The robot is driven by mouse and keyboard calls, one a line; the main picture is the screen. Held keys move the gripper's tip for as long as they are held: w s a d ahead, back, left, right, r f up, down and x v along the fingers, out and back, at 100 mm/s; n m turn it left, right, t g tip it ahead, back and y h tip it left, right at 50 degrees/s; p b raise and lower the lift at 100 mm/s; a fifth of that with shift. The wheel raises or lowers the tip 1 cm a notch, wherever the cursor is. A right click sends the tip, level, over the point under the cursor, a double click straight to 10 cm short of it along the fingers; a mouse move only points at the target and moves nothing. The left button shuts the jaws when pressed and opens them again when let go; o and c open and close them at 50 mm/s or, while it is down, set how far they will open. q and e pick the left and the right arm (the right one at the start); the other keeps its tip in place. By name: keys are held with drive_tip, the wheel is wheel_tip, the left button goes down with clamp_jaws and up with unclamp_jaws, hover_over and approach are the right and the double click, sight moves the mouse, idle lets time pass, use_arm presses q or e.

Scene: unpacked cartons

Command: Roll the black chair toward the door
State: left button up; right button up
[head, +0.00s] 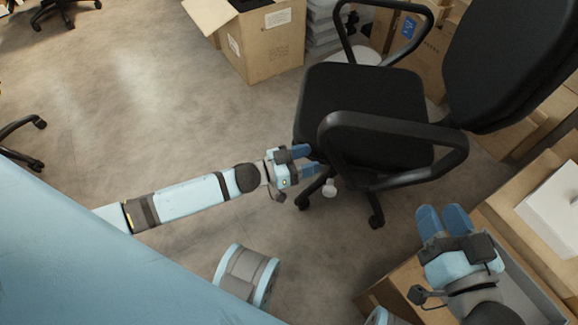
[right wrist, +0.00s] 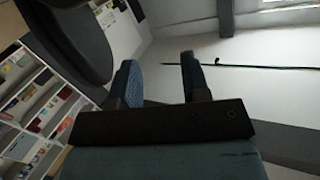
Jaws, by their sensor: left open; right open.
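The black chair (head: 360,100) stands at the right of centre in the head view, its backrest (head: 515,60) to the right and its casters on the floor. My left gripper (head: 308,161) is open at the near left edge of the seat, by the front armrest; I cannot tell whether it touches the chair. My right gripper (head: 445,222) is open and empty below the backrest, apart from the chair. In the right wrist view its two blue fingers (right wrist: 158,80) are spread with nothing between them. A dark part, probably of the chair (right wrist: 65,35), shows at upper left there. No door is visible.
An open carton (head: 262,45) stands behind the chair, with more cartons (head: 410,45) beyond it. Cartons (head: 530,225) crowd the lower right. Other chair bases (head: 62,10) (head: 22,140) show at the left. The floor (head: 130,100) left of the chair is clear.

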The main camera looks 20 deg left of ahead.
sight(332, 153)
use_arm(q)
drive_tip(key=b+x, duration=0.1)
drive_tip(key=x, duration=0.5)
drive_tip(key=shift+f+b, duration=0.2)
drive_tip(key=shift+b, duration=0.15)
drive_tip(key=shift+w+d+r, duration=0.1)
drive_tip(key=shift+w+d, duration=0.25)
drive_tip(key=shift+d, duration=0.05)
use_arm(e)
drive_tip(key=shift+w+d+n+t, duration=0.4)
drive_tip(key=shift+w+n, duration=0.25)
drive_tip(key=shift+n, duration=0.15)
use_arm(q)
drive_tip(key=shift+c, duration=0.2)
clamp_jaws()
use_arm(e)
drive_tip(key=shift+f, duration=0.1)
